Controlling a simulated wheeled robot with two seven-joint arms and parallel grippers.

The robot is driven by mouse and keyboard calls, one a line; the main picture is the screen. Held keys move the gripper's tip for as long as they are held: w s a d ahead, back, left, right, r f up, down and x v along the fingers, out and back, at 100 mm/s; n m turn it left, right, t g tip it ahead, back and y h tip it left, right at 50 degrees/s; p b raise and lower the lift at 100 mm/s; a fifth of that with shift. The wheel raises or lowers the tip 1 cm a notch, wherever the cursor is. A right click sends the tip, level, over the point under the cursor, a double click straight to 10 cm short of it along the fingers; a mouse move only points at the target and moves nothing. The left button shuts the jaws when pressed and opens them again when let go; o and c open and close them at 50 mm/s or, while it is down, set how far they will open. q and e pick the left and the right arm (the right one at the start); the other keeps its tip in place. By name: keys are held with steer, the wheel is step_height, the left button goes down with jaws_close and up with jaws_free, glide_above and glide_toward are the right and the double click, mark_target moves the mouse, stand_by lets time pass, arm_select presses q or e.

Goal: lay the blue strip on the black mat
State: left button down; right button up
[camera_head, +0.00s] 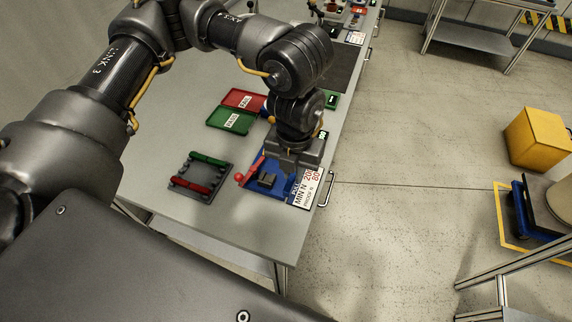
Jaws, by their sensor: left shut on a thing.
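My left gripper (290,160) points down over a blue fixture (262,194) near the table's right edge. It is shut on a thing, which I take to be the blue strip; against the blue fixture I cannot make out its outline. The dark mat (345,70) lies flat farther back on the table, partly hidden behind my left arm. A grey rack (187,172) left of the fixture holds a green strip (208,158) and a red strip (190,186). My right gripper is not in view.
The fixture has a red lever (247,174) and a printed label (305,188) beside it. A red tray (243,98) and a green tray (231,120) lie behind the rack. More items stand at the table's far end. A yellow box (538,138) stands off to the right.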

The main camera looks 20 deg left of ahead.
arm_select(q)
steer(key=shift+s+d+r, duration=0.25)
steer(key=shift+s+d, duration=0.1)
steer(key=shift+r, duration=0.1)
steer(key=shift+r+p, duration=0.9)
steer(key=shift+r, duration=0.5)
